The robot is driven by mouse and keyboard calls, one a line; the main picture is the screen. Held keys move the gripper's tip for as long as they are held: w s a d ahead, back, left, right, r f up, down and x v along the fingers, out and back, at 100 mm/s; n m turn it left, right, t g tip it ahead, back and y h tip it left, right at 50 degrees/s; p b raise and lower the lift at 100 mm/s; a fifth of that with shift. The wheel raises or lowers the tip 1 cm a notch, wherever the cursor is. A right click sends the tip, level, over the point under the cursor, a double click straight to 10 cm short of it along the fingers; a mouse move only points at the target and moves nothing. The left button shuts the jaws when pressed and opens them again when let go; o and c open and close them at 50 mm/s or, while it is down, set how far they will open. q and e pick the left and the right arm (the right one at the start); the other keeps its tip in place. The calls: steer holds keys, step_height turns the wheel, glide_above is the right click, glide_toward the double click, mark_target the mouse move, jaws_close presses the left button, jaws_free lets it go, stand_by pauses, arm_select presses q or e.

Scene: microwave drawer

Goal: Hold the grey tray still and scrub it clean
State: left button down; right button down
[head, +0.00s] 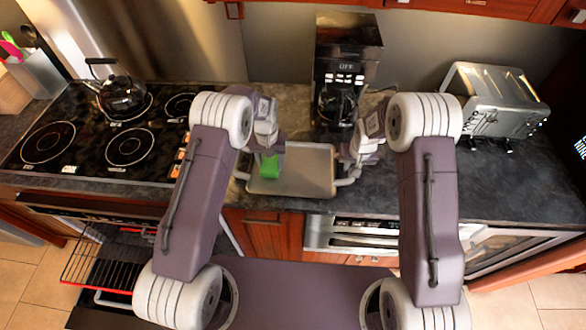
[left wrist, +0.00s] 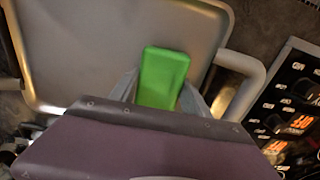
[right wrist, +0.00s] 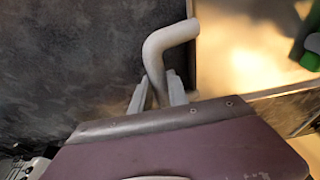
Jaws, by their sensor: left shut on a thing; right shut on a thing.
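The grey tray (head: 305,172) lies on the dark counter in front of the coffee maker, with a looped handle at each side. My left gripper (head: 268,160) is shut on a green sponge (head: 270,168). In the left wrist view the sponge (left wrist: 162,78) stands between the fingers over the tray's surface (left wrist: 90,50), near one handle (left wrist: 245,85); whether it touches the tray is hard to tell. My right gripper (head: 350,170) is at the tray's right side. In the right wrist view its fingers (right wrist: 160,92) are closed around the tray's right handle (right wrist: 165,45).
A coffee maker (head: 343,75) stands behind the tray. A toaster (head: 500,95) is on the right counter. A stove with a kettle (head: 122,97) is at left. An open oven with a rack (head: 100,262) is below it. The counter right of the tray is clear.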

arm_select(q)
steer(key=shift+s+d, duration=0.1)
steer(key=shift+d, duration=1)
steer(key=shift+d+f, duration=0.15)
steer(key=shift+d, duration=0.9)
steer(key=shift+a+r, duration=0.2)
steer(key=shift+a, duration=2.05)
steer(key=shift+r, duration=0.1)
steer(key=shift+r, duration=0.3)
steer(key=shift+w, duration=2)
steer(key=shift+f, duration=0.45)
steer(key=shift+d, duration=0.1)
